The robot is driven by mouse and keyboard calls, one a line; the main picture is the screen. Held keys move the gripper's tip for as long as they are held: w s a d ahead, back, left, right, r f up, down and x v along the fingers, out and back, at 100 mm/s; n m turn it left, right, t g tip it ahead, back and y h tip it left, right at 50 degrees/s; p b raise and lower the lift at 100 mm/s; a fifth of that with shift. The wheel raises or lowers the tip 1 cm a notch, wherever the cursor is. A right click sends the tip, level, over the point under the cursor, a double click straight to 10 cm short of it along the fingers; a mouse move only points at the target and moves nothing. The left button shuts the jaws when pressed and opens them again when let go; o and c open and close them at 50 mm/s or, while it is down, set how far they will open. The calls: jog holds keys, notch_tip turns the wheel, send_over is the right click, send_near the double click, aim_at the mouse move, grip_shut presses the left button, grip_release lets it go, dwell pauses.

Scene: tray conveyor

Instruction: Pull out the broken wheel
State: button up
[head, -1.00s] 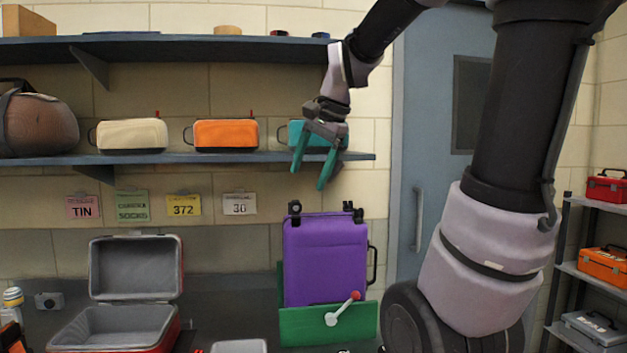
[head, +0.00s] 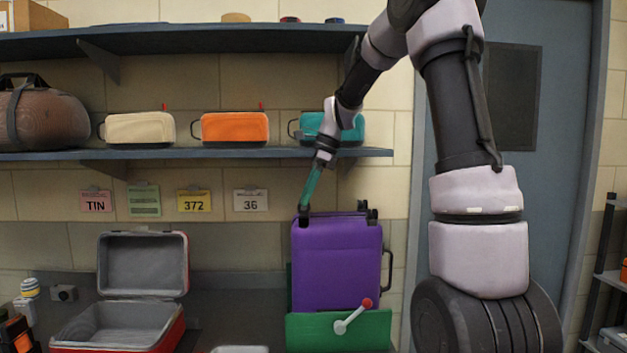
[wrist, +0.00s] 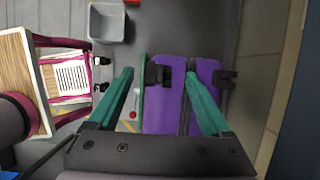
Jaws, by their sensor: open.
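A purple suitcase (head: 337,265) stands with its wheels up in a green holder (head: 300,333). One dark wheel (head: 304,214) is at its top left corner, and more dark wheels (head: 368,211) are at the top right. My gripper (head: 305,203) points down at the left wheel. In the wrist view my gripper (wrist: 158,74) is open, with its green fingers on either side of a dark wheel (wrist: 157,73). Another wheel (wrist: 224,78) lies outside the right finger. I cannot tell from the frames which wheel is broken, or whether the fingers touch it.
A lever with a red knob (head: 354,316) is on the holder's front. An open red case (head: 178,335) and a grey bin (wrist: 107,23) are nearby. A shelf (head: 225,153) with cream, orange and teal cases is above and behind the suitcase.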

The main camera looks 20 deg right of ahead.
aim_at(299, 211)
jog(key=shift+x, duration=2.75)
grip_shut()
jog(key=shift+r, duration=2.75)
jog(key=shift+r, duration=0.2)
jog(key=shift+r, duration=1.95)
